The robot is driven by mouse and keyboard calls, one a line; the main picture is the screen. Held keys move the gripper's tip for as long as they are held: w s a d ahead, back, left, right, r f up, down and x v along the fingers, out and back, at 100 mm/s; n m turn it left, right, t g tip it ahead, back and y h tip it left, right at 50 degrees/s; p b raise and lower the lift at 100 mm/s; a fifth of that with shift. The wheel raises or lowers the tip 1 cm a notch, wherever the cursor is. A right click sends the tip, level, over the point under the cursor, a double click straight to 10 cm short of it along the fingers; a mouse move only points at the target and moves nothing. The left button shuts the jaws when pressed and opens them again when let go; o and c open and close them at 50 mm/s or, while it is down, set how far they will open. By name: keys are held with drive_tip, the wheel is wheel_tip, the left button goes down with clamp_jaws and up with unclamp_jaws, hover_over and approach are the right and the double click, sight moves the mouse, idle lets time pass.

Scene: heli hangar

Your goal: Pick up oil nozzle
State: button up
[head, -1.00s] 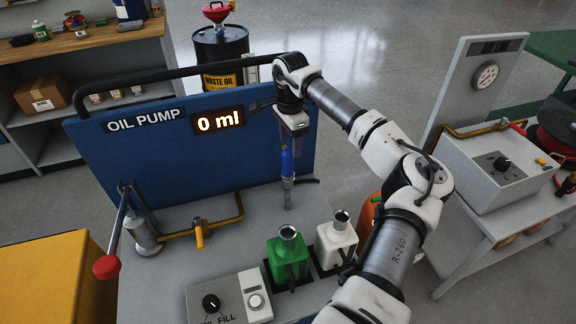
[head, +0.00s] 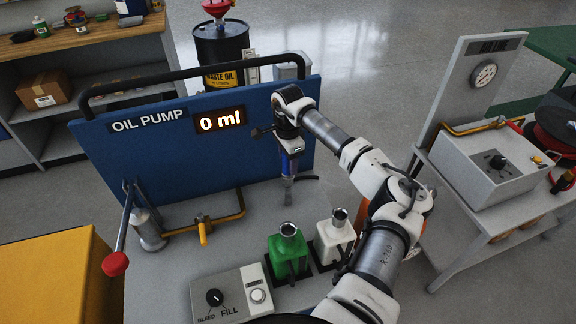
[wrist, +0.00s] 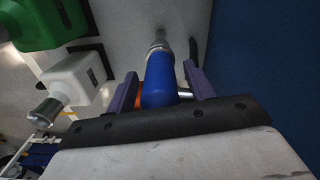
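The oil nozzle, a blue handle with a metal tip, stands upright near the blue board in the head view (head: 287,166). In the wrist view its blue body (wrist: 160,82) lies between the two purple fingers of my gripper (wrist: 163,82). In the head view my gripper (head: 290,156) points down over the nozzle's upper part and hides it. The fingers are open, one on each side, with a narrow gap on the left and a wider one on the right. I cannot see how the nozzle's lower end is held.
The blue oil pump board (head: 155,152) reads 0 ml and stands close behind. A green bottle (head: 289,256) and a white bottle (head: 334,239) stand in front. A control box (head: 232,296), a red-knobbed lever (head: 116,262) and a yellow-handled pipe (head: 203,232) share the grey bench.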

clamp_jaws()
drive_tip(key=shift+r, duration=0.1)
